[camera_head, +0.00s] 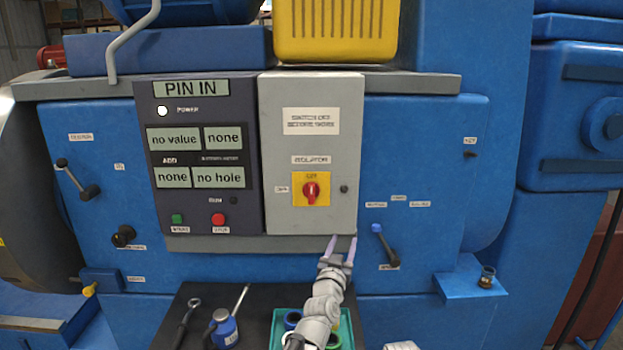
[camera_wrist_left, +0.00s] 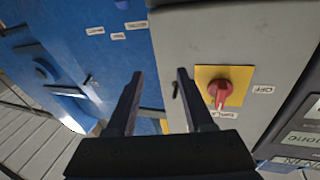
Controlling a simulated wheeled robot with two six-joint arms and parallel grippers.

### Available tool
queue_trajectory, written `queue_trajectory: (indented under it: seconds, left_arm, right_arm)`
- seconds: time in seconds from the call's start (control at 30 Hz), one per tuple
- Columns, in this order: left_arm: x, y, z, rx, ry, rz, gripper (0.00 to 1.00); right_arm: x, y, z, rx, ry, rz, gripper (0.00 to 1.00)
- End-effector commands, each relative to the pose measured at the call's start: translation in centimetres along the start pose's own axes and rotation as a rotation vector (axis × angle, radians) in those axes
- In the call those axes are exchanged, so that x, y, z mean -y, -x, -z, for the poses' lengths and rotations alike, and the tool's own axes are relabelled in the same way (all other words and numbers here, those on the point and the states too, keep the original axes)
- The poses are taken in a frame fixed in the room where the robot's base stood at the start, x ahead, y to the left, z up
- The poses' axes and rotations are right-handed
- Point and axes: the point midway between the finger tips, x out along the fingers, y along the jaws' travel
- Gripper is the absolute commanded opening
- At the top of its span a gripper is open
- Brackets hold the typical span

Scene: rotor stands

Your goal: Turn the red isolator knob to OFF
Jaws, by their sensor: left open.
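The red isolator knob (camera_head: 311,191) sits on a yellow plate (camera_head: 325,201) on the front of the grey isolator box (camera_head: 290,222). Its grip looks about upright in the head view. A small label (camera_head: 281,189) left of the plate reads OFF in the left wrist view, where the knob (camera_wrist_left: 219,92) also shows. My left gripper (camera_head: 343,240) is open and empty at the box's lower edge, below and right of the knob. In the left wrist view, its fingers (camera_wrist_left: 157,85) are apart, with the knob outside them to the right.
A small dark lock (camera_head: 344,189) sits right of the knob plate. A blue-ended lever (camera_head: 385,245) is close to the right of my left gripper. Below are a teal tray (camera_head: 351,338), a blue bottle (camera_head: 224,328) and a wrench (camera_head: 188,318). A dark button panel (camera_head: 196,212) adjoins the box.

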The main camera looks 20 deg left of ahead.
Motion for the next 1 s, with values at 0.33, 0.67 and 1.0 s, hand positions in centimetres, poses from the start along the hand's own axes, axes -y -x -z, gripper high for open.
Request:
queue_trajectory:
  seconds: [0.33, 0.67, 1.0]
  left_arm:
    - [8.6, 0.0, 8.3, -0.256, -0.011, 0.291, 0.53]
    - [9.1, -0.5, 8.7, -0.266, -0.012, 0.304, 0.53]
    - [10.4, -4.8, 10.0, -0.266, -0.013, 0.304, 0.53]
  right_arm:
    - [-0.3, 3.0, -0.2, 0.0, -0.001, 0.0, 0.5]
    - [-0.3, 3.3, -0.2, 0.0, -0.002, 0.0, 0.5]
    - [-0.5, 5.2, -0.3, 0.0, -0.005, 0.001, 0.5]
